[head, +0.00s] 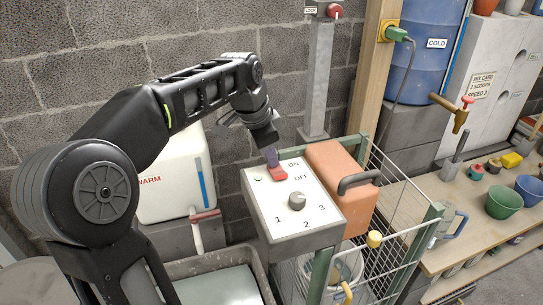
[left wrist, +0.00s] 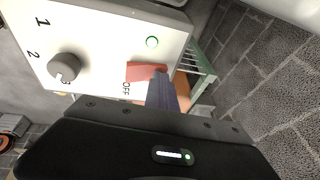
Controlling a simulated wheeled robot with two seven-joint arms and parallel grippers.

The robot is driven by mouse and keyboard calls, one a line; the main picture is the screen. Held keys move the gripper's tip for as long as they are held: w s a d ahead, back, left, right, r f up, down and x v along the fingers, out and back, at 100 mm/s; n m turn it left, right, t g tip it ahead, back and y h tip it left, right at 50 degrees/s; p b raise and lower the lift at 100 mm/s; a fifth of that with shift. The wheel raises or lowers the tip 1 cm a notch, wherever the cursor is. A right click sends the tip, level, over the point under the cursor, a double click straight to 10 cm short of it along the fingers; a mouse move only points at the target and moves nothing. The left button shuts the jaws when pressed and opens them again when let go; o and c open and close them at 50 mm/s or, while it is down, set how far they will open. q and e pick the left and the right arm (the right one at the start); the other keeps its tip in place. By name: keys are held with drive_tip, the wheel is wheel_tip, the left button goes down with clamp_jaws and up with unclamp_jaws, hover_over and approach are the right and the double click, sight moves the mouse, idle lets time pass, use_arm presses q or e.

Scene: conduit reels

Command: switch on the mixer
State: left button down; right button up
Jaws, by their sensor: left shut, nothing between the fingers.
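The mixer's white control panel (head: 262,205) carries a red rocker switch (head: 278,174) between the ON and OFF labels, and a grey dial (head: 297,201) with the numbers 1, 2 and 3. My left gripper (head: 271,157) is shut, its purple-grey fingertips at the red switch and seemingly touching it. In the left wrist view the fingertips (left wrist: 163,88) cover part of the red switch (left wrist: 143,72). The mixer's orange housing (head: 335,165) with a dark handle stands behind the panel. My right gripper is out of view.
A green-framed wire cage (head: 405,215) surrounds the mixer, with a bucket inside. A white WARM tank (head: 168,180) stands left, a grey LOCK post (head: 318,85) behind. A wooden bench (head: 460,200) with bowls and a blue COLD barrel (head: 420,70) are right.

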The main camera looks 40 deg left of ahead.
sight(275, 172)
use_arm(q)
drive_tip(key=shift+d, duration=0.1)
drive_tip(key=shift+s+d+r, duration=0.15)
drive_tip(key=shift+s+d, duration=0.3)
drive_tip(key=shift+d, duration=0.1)
drive_tip(key=shift+r, duration=0.1)
wheel_tip(275, 172, up, 4)
drive_tip(key=p, duration=0.3)
drive_tip(key=shift+d+r+p, duration=0.1)
drive_tip(key=shift+d+p, duration=0.05)
drive_tip(key=shift+p, duration=0.2)
drive_tip(key=s+a+r, duration=0.1)
drive_tip(key=a+r, duration=0.2)
drive_tip(key=r, duration=0.6)
drive_tip(key=shift+s+a+p, duration=0.2)
drive_tip(key=shift+p, duration=0.2)
